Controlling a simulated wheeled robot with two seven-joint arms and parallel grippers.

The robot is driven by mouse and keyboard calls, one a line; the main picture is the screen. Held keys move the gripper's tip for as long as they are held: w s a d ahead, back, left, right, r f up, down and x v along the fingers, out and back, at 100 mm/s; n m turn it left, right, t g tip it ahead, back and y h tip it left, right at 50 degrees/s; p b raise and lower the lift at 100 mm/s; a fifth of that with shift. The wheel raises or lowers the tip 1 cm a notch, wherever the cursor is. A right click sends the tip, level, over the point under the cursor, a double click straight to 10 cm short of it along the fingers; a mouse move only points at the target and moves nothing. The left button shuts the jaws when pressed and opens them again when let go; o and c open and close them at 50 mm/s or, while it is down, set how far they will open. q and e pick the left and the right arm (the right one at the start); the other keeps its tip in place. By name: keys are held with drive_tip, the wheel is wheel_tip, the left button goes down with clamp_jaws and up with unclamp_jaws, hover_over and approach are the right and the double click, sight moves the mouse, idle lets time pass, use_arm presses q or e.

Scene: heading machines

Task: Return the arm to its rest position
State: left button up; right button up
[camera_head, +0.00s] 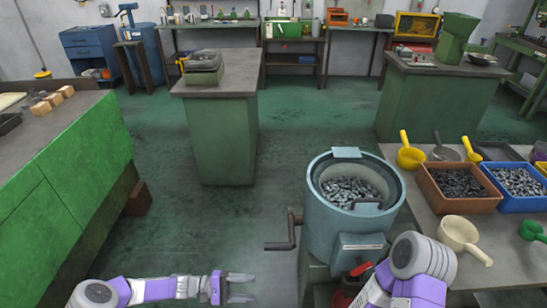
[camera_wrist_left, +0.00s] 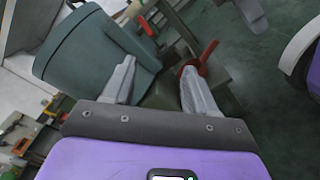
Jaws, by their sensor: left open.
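My left gripper (camera_head: 240,287) reaches in from the bottom left of the head view, low over the green floor. Its two fingers are apart with nothing between them. In the left wrist view the open fingers of the left gripper (camera_wrist_left: 160,85) point toward a blue-grey drum and a red handle (camera_wrist_left: 208,55), both beyond the fingertips. My right arm (camera_head: 410,285) shows at the lower right, beside the drum machine; its gripper is out of view.
The blue drum (camera_head: 325,225) holds grey metal pieces and has a crank (camera_head: 282,243) on its left. A table (camera_head: 512,255) with scoops and bins stands right. A green bench (camera_head: 75,190) stands left. Open floor (camera_head: 200,225) lies between.

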use_arm(q)
drive_tip(key=s+d+f+m+g+y+p, duration=0.2)
drive_tip(key=s+d+f+y, duration=0.2)
drive_tip(key=s+f+y, duration=0.4)
drive_tip(key=s+a+r+m+t+y+p, duration=0.1)
drive_tip(key=s+a+m+t+y+p, duration=0.1)
drive_tip(key=s+a+y, duration=0.3)
drive_tip(key=shift+s+m+t+y, duration=0.3)
drive_tip(key=shift+s+t+y, duration=0.15)
drive_tip(key=shift+s, duration=1.25)
use_arm(e)
drive_tip(key=shift+r, duration=2.05)
